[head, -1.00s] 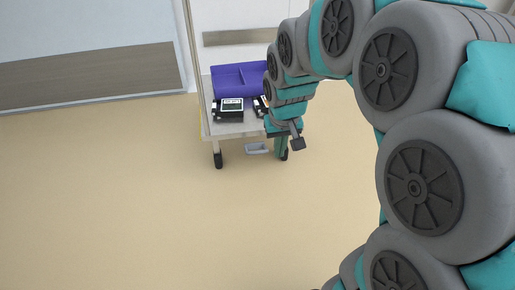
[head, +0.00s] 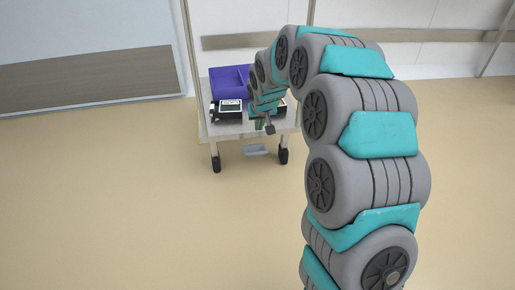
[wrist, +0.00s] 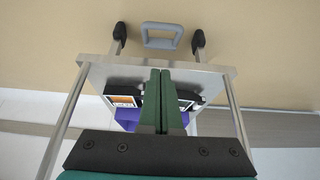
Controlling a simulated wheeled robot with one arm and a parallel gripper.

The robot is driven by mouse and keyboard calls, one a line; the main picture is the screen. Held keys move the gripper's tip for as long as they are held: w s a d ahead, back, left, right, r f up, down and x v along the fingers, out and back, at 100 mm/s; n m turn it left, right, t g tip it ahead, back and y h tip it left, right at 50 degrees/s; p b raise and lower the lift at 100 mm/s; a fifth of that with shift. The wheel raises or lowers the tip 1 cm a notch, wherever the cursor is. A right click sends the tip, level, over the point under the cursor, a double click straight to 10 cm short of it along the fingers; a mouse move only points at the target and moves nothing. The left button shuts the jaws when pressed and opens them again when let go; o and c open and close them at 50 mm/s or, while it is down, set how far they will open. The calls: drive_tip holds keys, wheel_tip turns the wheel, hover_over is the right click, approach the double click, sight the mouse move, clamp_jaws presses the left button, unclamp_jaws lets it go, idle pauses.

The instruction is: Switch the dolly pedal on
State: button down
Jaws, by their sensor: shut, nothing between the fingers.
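The dolly pedal (head: 255,149) is a small grey loop low at the front of the dolly (head: 228,129), between its two black front casters. In the wrist view the pedal (wrist: 161,36) shows at the top middle, the picture being upside down. My gripper (head: 269,127) is in front of the dolly's top, above the pedal and apart from it. In the wrist view the green fingers of my gripper (wrist: 160,72) are together, with nothing between them.
On the dolly stand a purple bin (head: 229,82) and a black device with a screen (head: 228,110). Dark casters (head: 283,156) flank the pedal. The beige floor (head: 150,220) in front of the dolly is clear. A wall with a rail stands behind.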

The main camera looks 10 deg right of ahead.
drive_tip(key=shift+f, duration=0.1)
drive_tip(key=b, duration=0.1)
hover_over(258, 153)
drive_tip(key=w, duration=0.1)
wheel_tip(258, 153, down, 10)
drive_tip(key=shift+a+r, duration=0.15)
drive_tip(key=shift+r, duration=0.05)
drive_tip(key=shift+s+f+b, duration=0.15)
drive_tip(key=shift+s+f, duration=0.1)
drive_tip(key=shift+f, duration=0.3)
drive_tip(key=shift+s+f+b, duration=0.15)
drive_tip(key=shift+s+f, duration=0.05)
drive_tip(key=shift+f, duration=0.35)
drive_tip(key=shift+s+f, duration=0.1)
drive_tip(key=shift+f, duration=0.25)
drive_tip(key=shift+f, duration=0.1)
